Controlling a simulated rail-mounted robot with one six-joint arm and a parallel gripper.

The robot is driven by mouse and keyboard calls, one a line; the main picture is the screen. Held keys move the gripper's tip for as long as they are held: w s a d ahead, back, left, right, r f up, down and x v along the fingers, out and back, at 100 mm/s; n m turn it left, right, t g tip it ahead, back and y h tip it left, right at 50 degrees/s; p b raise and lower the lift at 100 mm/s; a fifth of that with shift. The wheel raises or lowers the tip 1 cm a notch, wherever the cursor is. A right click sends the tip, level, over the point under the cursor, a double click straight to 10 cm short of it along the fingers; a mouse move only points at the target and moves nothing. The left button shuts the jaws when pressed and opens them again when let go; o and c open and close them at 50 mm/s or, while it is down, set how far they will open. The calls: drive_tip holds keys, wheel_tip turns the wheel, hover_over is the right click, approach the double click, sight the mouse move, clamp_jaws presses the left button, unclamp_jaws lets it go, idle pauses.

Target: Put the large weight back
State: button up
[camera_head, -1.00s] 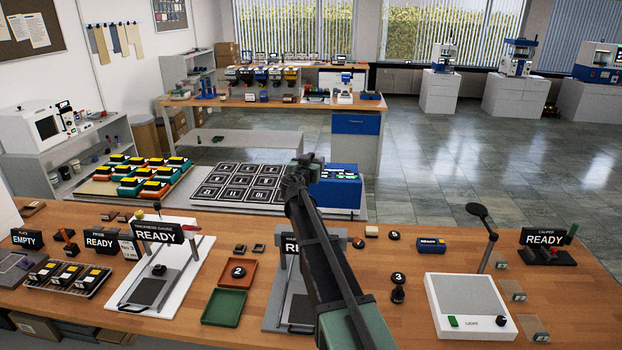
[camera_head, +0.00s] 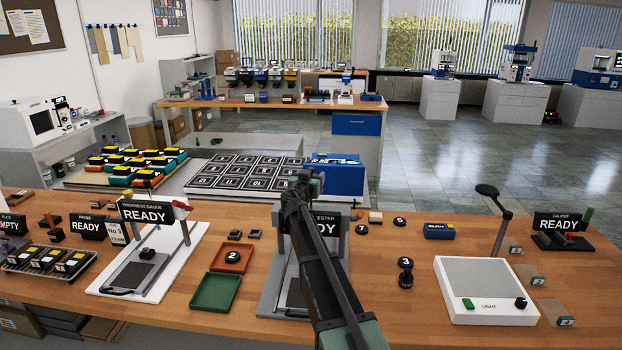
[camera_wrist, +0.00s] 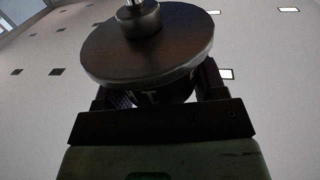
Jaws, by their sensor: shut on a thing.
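In the head view the weight is too small and dark to make out. The tester (camera_head: 272,285) stands behind my arm, which hides much of its plate and sign.
A green tray (camera_head: 215,293) and a red tray (camera_head: 228,257) with a disc marked 2 lie left of the tester. A thickness gauge (camera_head: 150,260) stands further left. A light box (camera_head: 487,280) and caliper stand (camera_head: 560,240) are at right. Small numbered discs (camera_head: 405,262) lie between.

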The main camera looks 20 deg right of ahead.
drive_tip(key=o, duration=1.6)
drive_tip(key=shift+s, duration=0.1)
